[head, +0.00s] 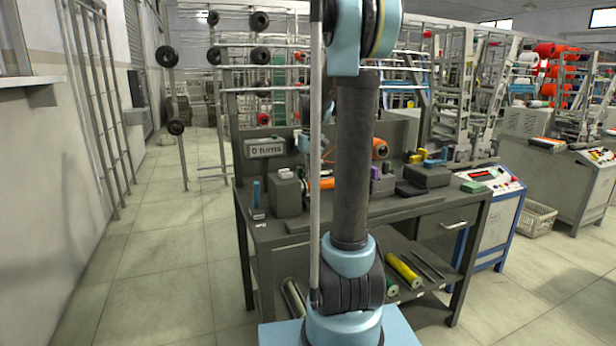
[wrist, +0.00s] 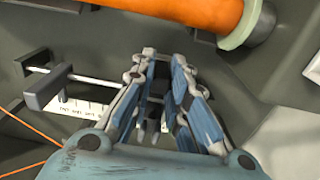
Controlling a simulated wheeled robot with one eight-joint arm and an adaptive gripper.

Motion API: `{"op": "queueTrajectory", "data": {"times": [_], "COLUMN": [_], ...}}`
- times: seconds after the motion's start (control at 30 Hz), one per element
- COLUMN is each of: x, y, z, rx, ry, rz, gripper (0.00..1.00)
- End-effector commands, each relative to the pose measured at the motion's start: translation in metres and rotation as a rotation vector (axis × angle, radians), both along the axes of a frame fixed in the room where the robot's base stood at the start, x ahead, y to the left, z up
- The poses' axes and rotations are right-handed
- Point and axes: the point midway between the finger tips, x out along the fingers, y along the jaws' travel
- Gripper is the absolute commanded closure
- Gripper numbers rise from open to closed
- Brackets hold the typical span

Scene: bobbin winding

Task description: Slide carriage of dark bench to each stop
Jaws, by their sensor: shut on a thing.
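The dark bench (head: 430,207) stands ahead in the head view, with my arm across its middle. In the wrist view my gripper (wrist: 165,62) is shut on a dark piece (wrist: 159,88) on or at a pale rod, which I take as the carriage. The fingers hide most of it. A white printed strip (wrist: 85,108) lies below the rod. The right end of the rod is hidden.
A large orange spool (wrist: 195,12) lies just beyond the fingertips. Thin orange thread (wrist: 28,122) crosses the lower left. A grey block (head: 284,197) and a dark box (head: 428,177) flank the work area.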

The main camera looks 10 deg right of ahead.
Motion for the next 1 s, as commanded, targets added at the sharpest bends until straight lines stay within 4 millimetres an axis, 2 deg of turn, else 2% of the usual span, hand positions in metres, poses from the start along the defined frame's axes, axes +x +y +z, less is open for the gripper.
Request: {"op": "queueTrajectory", "data": {"times": [0.17, 0.2, 0.27, 0.7, 0.87, 1.0], "x": [0.000, 0.000, 0.000, 0.000, 0.000, 0.000], "y": [0.000, -0.001, -0.001, -0.002, -0.002, -0.002], "z": [0.000, 0.000, 0.000, 0.004, 0.023, 0.048], "rx": [0.000, 0.000, 0.000, 0.000, 0.000, 0.000], "ry": [0.001, 0.001, 0.001, 0.000, 0.000, 0.001], "rz": [0.000, -0.001, -0.001, -0.003, -0.003, -0.003], "gripper": [1.00, 0.79, 0.65, 0.65, 0.65, 0.65]}}
